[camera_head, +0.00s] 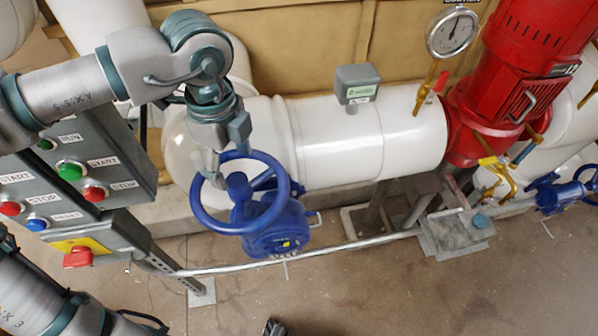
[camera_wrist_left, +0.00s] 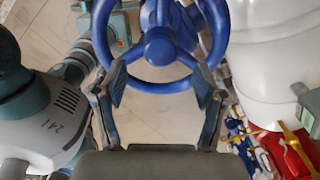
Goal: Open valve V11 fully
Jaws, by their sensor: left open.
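A valve with a blue handwheel (camera_head: 284,188) and blue body (camera_head: 275,236) stands in front of the white pipe. No V11 tag is readable on it. My left gripper (camera_head: 214,172) comes down from above to the upper left part of the wheel rim. In the left wrist view the handwheel (camera_wrist_left: 158,50) lies ahead, with its rim and spokes near the fingertips. My left gripper (camera_wrist_left: 160,78) is open there, with one finger on each side and nothing clamped between them. Whether a finger touches the rim cannot be told.
Grey control boxes (camera_head: 107,150) with buttons stand left of the wheel, with a red button (camera_head: 78,257) lower down. A white pipe (camera_head: 370,135), red machine (camera_head: 510,80) and gauge (camera_head: 453,32) lie right. Another blue valve (camera_head: 562,195) is far right.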

